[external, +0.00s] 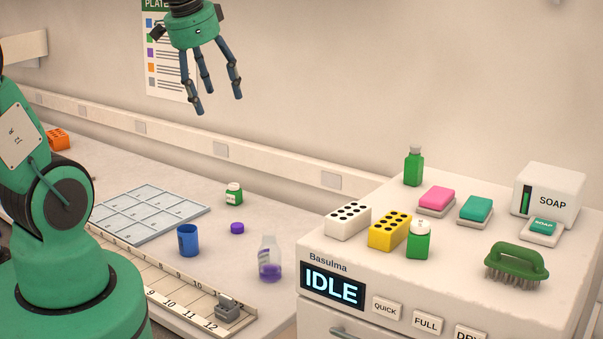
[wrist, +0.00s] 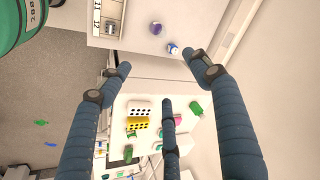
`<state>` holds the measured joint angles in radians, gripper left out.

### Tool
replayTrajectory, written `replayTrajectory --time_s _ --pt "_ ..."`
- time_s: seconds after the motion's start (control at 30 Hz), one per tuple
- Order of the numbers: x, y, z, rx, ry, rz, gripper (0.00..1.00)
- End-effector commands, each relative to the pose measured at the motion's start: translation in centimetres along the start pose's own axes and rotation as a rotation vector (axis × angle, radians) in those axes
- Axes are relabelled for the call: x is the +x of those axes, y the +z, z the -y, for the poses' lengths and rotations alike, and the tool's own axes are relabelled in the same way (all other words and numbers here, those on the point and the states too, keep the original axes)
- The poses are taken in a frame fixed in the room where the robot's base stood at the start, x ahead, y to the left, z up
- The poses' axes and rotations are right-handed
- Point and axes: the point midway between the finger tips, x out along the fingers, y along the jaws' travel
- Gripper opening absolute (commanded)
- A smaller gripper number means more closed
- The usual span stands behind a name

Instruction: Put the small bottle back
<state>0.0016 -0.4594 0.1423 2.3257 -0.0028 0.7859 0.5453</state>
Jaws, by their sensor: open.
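My gripper (external: 214,98) has three blue fingers, spread open and empty, high in the air in front of the wall. In the wrist view the gripper (wrist: 161,77) also has nothing between its fingers. Several bottles are in view, and I cannot tell which is the small bottle. A clear bottle with purple contents (external: 269,259) stands near the bench's right end. On the machine top are a tall green bottle with a grey cap (external: 413,168) and a green bottle with a white cap (external: 418,243).
The machine (external: 560,262) carries white and yellow racks (external: 348,219), sponges, soap dispenser and green brush (external: 516,262). Its display reads IDLE.

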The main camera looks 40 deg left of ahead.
Motion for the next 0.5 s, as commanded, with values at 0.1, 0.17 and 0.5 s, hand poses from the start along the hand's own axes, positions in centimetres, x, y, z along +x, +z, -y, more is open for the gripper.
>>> replayTrajectory --time_s 0.1,0.17,0.5 --pt "-2.9 1.6 -1.0 -0.129 -0.020 -0.037 0.63" --pt "-4.1 2.5 -1.5 -0.196 -0.026 -0.053 0.63" --pt "-8.5 6.7 -3.9 -0.490 -0.042 -0.128 0.63"
